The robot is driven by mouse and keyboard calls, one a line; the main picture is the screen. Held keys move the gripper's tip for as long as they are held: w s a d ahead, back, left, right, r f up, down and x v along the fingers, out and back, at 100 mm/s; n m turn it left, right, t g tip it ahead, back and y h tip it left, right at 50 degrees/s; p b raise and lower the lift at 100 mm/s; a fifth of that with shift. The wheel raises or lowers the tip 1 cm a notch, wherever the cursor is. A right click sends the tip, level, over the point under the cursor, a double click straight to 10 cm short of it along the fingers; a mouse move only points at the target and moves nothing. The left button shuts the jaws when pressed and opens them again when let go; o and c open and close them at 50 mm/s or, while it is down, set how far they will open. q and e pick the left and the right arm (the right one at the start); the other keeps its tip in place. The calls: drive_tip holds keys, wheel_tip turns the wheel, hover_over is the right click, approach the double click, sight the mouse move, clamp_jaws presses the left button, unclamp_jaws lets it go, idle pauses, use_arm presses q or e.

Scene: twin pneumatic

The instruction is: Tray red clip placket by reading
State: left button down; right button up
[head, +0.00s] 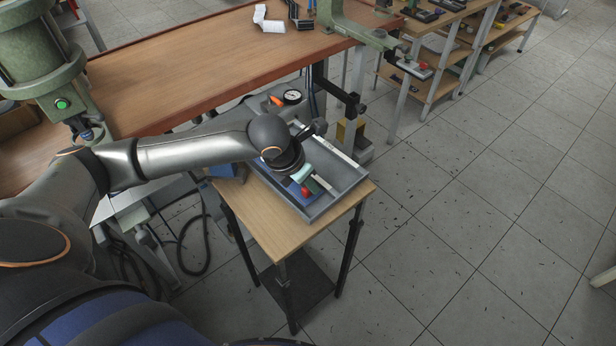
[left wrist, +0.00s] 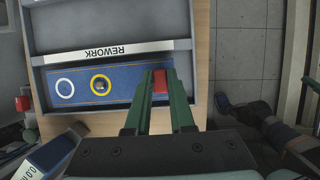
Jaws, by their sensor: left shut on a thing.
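The blue denim placket (left wrist: 125,88) shows in the left wrist view, with a white ring, a yellow ring around a small stud, and a red clip (left wrist: 159,84) at its right end. My left gripper (left wrist: 160,76) is shut on the red clip, which sits between its green fingertips. In the head view the left gripper (head: 308,178) points down into the grey tray (head: 345,186), and the red clip (head: 305,191) shows under it. The placket is over the tray section beside the strip marked REWORK (left wrist: 115,51); I cannot tell whether it touches the floor. My right gripper is out of view.
The tray stands on a small wooden table (head: 270,225) with black legs. A unit with a round pressure gauge (head: 292,97) stands behind it. A long brown workbench (head: 220,60) and a green press (head: 45,60) are at the left. Tiled floor at the right is open.

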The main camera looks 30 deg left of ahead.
use_arm(q)
drive_tip(key=shift+f, duration=0.3)
drive_tip(key=shift+f, duration=0.4)
idle(0.6)
drive_tip(key=c, duration=0.7)
unclamp_jaws()
drive_tip(key=shift+r, duration=0.1)
drive_tip(key=v, duration=1.2)
drive_tip(key=shift+p, duration=0.4)
drive_tip(key=shift+s+r, duration=0.1)
drive_tip(key=shift+r, duration=0.05)
